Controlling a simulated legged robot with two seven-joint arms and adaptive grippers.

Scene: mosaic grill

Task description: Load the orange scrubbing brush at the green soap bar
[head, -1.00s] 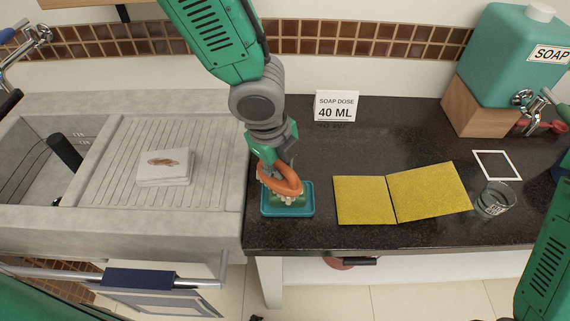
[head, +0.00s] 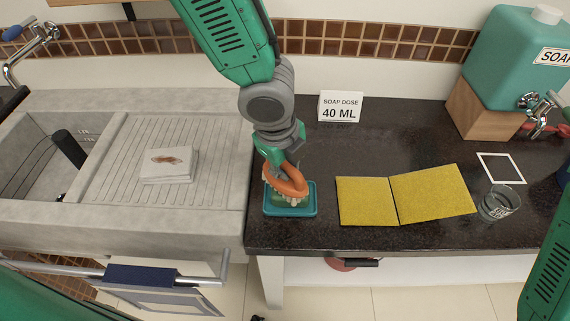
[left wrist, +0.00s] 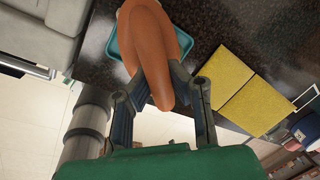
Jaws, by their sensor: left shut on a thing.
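The orange scrubbing brush (head: 289,182) is held at the teal soap dish (head: 290,212), with its pale bristles facing down. The green soap bar (head: 279,197) shows partly in the dish, mostly hidden behind the brush. My left gripper (head: 277,163) is shut on the brush handle from above. In the left wrist view, the orange handle (left wrist: 148,50) sits between the fingers, and the dish rim (left wrist: 114,47) shows behind it. I cannot tell whether the bristles touch the soap. My right gripper is not in view.
Two yellow cloths (head: 405,194) lie right of the dish, with a glass (head: 498,203) beside them. A teal soap dispenser (head: 512,60) stands at back right. A "40 ML" sign (head: 341,106) stands behind. The sink (head: 110,150) is at left.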

